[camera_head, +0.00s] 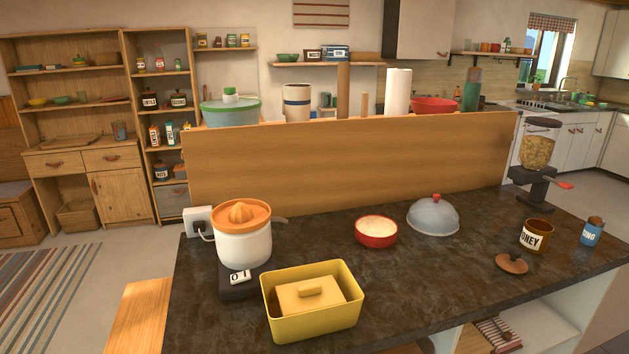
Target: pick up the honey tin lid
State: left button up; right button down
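The honey tin lid (512,265) is a round brown disc with a knob on top. It lies knob up on the dark countertop (420,270), near the right front edge. The honey tin (537,236) is yellow-brown with a white label with dark lettering. It stands just behind and to the right of the lid, apart from it, and its top looks uncovered. Neither of my grippers is in view.
A blue jar (591,233) and a grinder (537,160) stand right of and behind the tin. A red bowl (376,233), grey dome (433,217), juicer (243,240) and yellow box (312,320) stand left. The counter left of the lid is clear. A wooden panel (350,165) rises behind.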

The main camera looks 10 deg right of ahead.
aim_at(511, 262)
jog(key=z, duration=1.6)
jog(key=u, duration=0.55)
jog(key=l+u, duration=0.2)
jog(key=u, duration=0.2)
jog(key=i+l+u, duration=0.1)
jog(key=u, duration=0.25)
jog(key=l+u, duration=0.7)
jog(key=k+l+u, duration=0.1)
jog(key=l+u, duration=0.2)
jog(key=l, duration=0.15)
jog(key=k+l+u, duration=0.1)
jog(key=l, duration=0.2)
jog(key=l+u, duration=0.15)
jog(key=l, duration=0.15)
jog(key=k+l+u, duration=0.1)
jog(key=k+l, duration=0.15)
jog(key=l, duration=0.2)
jog(key=k+l+u, duration=0.1)
jog(key=l, duration=0.25)
jog(key=k+l, duration=0.2)
jog(key=l, duration=0.15)
